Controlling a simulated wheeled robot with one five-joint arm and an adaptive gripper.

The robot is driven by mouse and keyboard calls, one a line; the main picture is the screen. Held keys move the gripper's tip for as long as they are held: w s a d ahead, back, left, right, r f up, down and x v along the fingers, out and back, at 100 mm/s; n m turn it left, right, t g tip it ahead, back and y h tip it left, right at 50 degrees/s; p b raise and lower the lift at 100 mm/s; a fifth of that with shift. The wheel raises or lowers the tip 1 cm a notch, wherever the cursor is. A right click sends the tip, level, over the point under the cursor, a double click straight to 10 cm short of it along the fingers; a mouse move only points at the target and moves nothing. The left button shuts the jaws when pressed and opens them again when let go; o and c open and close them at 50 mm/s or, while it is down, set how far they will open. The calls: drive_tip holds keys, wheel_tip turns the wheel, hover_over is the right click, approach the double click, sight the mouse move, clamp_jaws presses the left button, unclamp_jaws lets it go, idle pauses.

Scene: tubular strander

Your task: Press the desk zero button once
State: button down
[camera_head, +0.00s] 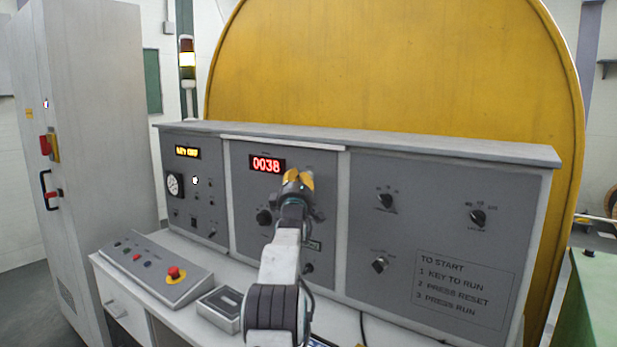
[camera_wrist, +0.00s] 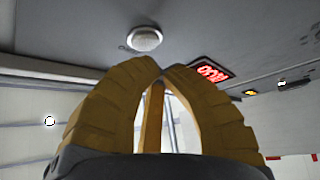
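My gripper (camera_head: 299,180) has yellow fingers and is in front of the desk's middle panel, just right of and below the red display (camera_head: 267,165) reading 0038. In the wrist view my gripper (camera_wrist: 159,70) has its fingertips together with nothing between them. A pale round button (camera_wrist: 145,39) sits on the panel just beyond the tips, a little left, apart from them in the picture. Its label cannot be read, so I cannot confirm it is the zero button. In the head view my gripper and arm hide that part of the panel. The display also shows in the wrist view (camera_wrist: 212,72).
Dark knobs (camera_head: 264,217) flank my arm on the panel. A sloped button box with a red mushroom button (camera_head: 173,273) and a small grey box (camera_head: 222,306) stand on the desk. A grey cabinet (camera_head: 95,150) stands left; a large yellow guard (camera_head: 400,65) is behind.

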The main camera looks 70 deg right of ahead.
drive_tip(key=shift+s+d+p, duration=0.25)
drive_tip(key=shift+d+p, duration=0.55)
drive_tip(key=shift+p, duration=0.25)
idle(1.1)
drive_tip(key=shift+w+a+f+b, duration=0.1)
drive_tip(key=shift+a+b, duration=0.3)
drive_tip(key=shift+b, duration=0.55)
drive_tip(key=shift+a+b, duration=0.3)
drive_tip(key=shift+b, duration=0.25)
drive_tip(key=shift+w+a, duration=0.1)
idle(0.5)
